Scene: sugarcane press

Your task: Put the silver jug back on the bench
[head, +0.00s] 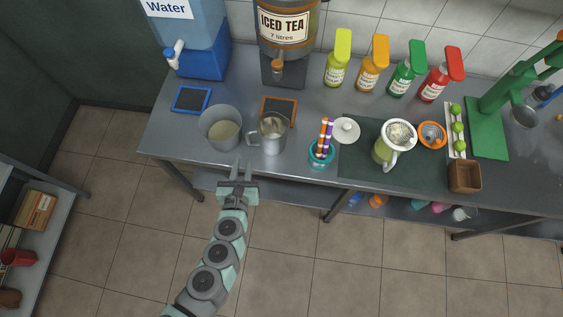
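The silver jug (272,133) stands upright on the grey metal bench (190,138), between a grey bucket and a cup of straws. Its handle is on its left side, and something pale shows inside its mouth. My gripper (242,168) is just in front of the bench's front edge, below and left of the jug in the picture. Its two fingers point towards the bench and are apart, with nothing seen between them. The fingers look clear of the jug and its handle.
The bucket (220,130) holds pale liquid, close left of the jug. The straw cup (321,152) is to its right. An orange-framed slate (279,111) lies behind it. A clear jug with a strainer (394,143) stands on a dark mat (355,172) further right.

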